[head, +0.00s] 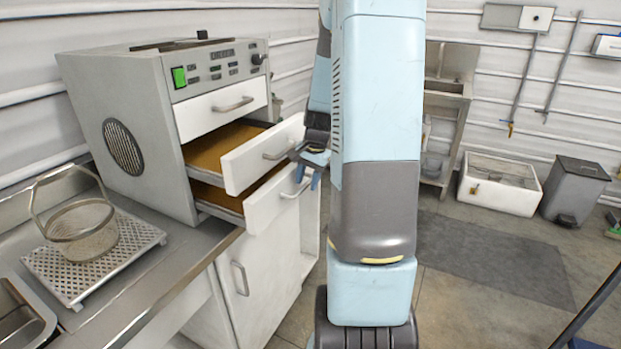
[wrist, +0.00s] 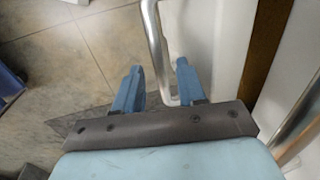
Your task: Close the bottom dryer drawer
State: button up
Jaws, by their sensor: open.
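The grey dryer (head: 130,100) stands on the counter at the left in the head view. Its bottom drawer (head: 262,212) is pulled out, with a white front and a bar handle (head: 297,189). The middle drawer (head: 240,171) above it is also out, showing a brown inside. My gripper (head: 311,170) is open at the right end of these drawer fronts, near their handles. In the wrist view my blue fingers (wrist: 158,72) stand on either side of a metal handle bar (wrist: 154,40), beside a white drawer front (wrist: 218,40). I cannot tell whether they touch it.
The top drawer (head: 222,107) is shut. A wire basket (head: 84,232) on a perforated tray (head: 70,275) stands on the counter. A white cabinet (head: 275,270) is below the drawers.

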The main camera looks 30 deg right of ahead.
jog(key=shift+r, duration=0.1)
notch_tip(320, 180, up, 13)
jog(key=s+d, duration=0.1)
jog(key=s, duration=0.1)
jog(key=shift+s+r, duration=0.15)
jog(key=shift+s, duration=0.05)
jog(key=shift+d, duration=0.1)
jog(key=shift+d+f, duration=0.1)
jog(key=shift+f, duration=0.3)
jog(key=shift+c, duration=1.4)
jog(key=f+m+y, duration=0.1)
jog(key=f, duration=0.1)
jog(key=d+f+m+y, duration=0.1)
jog(key=f+y, duration=0.1)
jog(key=f, duration=0.1)
jog(key=f+m+y, duration=0.1)
jog(key=f+m, duration=0.1)
jog(key=shift+s+d+f+y, duration=0.3)
jog(key=shift+s+f, duration=0.05)
jog(key=shift+s, duration=0.05)
grip_shut()
jog(key=s+d+f+m+t+y, duration=0.25)
jog(key=d+f+m+t, duration=0.65)
jog(key=d+m+t, duration=0.5)
jog(key=x, duration=1.4)
jog(key=shift+a+r+y, duration=0.2)
jog(key=shift+a+y, duration=0.15)
